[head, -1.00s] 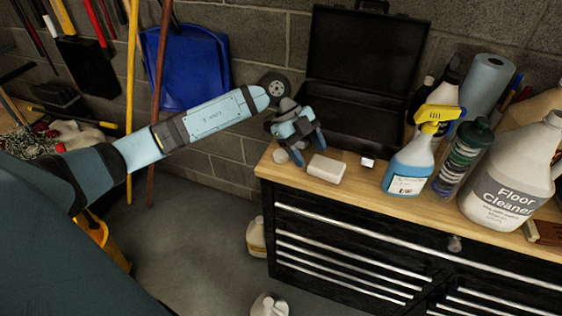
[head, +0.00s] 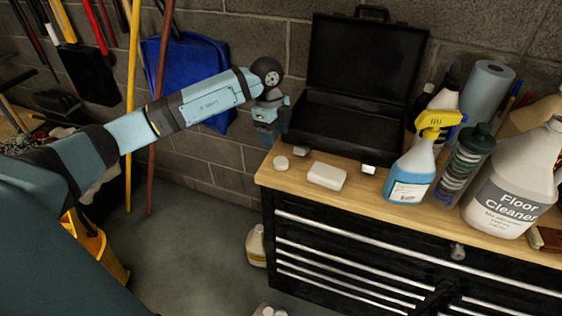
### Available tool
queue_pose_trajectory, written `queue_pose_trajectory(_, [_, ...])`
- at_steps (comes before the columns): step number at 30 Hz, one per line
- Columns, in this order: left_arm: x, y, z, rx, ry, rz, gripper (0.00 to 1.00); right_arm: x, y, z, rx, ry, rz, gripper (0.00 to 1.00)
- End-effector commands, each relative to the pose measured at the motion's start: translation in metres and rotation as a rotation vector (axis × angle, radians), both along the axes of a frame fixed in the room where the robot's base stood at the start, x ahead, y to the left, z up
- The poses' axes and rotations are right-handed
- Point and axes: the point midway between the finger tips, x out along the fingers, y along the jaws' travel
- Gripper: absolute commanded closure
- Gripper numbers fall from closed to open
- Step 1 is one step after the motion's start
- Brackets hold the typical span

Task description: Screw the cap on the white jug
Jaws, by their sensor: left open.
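A small round white piece, which looks like a cap (head: 281,162), lies on the left end of the wooden counter. My left gripper (head: 274,136) is open and hangs above and behind it, left of the black case, apart from it. Its fingers are partly hard to make out. A large white jug labelled Floor Cleaner (head: 497,205) stands on the counter at the right; its top is near the picture edge. A whitish jug (head: 257,247) stands on the floor against the cabinet, and part of another (head: 269,310) shows at the bottom edge. My right gripper is not in view.
An open black case (head: 345,130) stands at the back of the counter (head: 300,185). A white bar-like block (head: 327,175) lies in front of it. A blue spray bottle (head: 408,178), a dark-capped bottle (head: 465,160) and a blue roll (head: 487,88) crowd the right side.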

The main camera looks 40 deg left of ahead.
Motion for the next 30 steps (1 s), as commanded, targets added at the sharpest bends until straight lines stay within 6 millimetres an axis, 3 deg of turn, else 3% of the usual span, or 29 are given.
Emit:
queue_pose_trajectory(3, [0.0,-0.003,-0.021,0.0,0.002,0.0,0.4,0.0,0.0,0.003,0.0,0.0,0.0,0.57])
queue_pose_trajectory(7, [0.0,-0.004,-0.034,0.0,0.0,0.0,0.4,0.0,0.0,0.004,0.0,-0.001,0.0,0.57])
queue_pose_trajectory(22, [0.001,-0.007,-0.043,-0.002,0.0,-0.001,0.4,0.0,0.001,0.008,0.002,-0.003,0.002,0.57])
queue_pose_trajectory(30, [0.003,-0.015,-0.081,-0.001,0.0,0.0,0.4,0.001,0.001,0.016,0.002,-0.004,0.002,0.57])
